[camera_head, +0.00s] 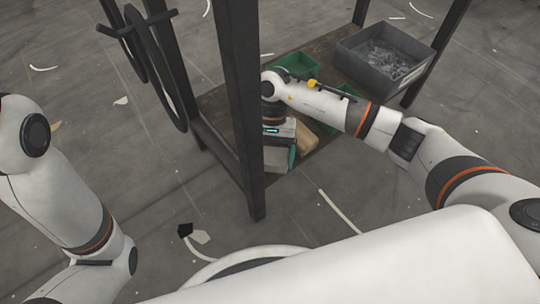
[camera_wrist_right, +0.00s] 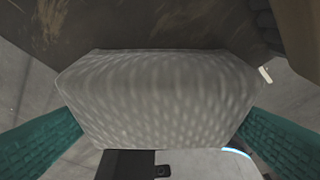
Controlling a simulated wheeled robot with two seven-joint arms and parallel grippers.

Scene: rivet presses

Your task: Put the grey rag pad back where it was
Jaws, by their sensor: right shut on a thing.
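The grey rag pad (camera_wrist_right: 160,95) fills the middle of the right wrist view, a pale block with a dimpled surface. It sits between the two teal fingers of my right gripper (camera_wrist_right: 160,138), which is shut on it. In the head view the pad (camera_head: 262,159) shows in part below the right wrist, at the near edge of the low shelf (camera_head: 322,147). My right gripper (camera_head: 280,155) is there beside the dark rack post. I cannot tell if the pad touches the shelf. The left arm comes in at the left, but its gripper is out of view.
A grey bin (camera_head: 384,56) of small metal parts stands at the back right of the shelf. Green trays (camera_head: 297,65) lie behind my right forearm. A tan object (camera_head: 316,139) is close right of the gripper. The dark post (camera_head: 243,110) stands close on the left.

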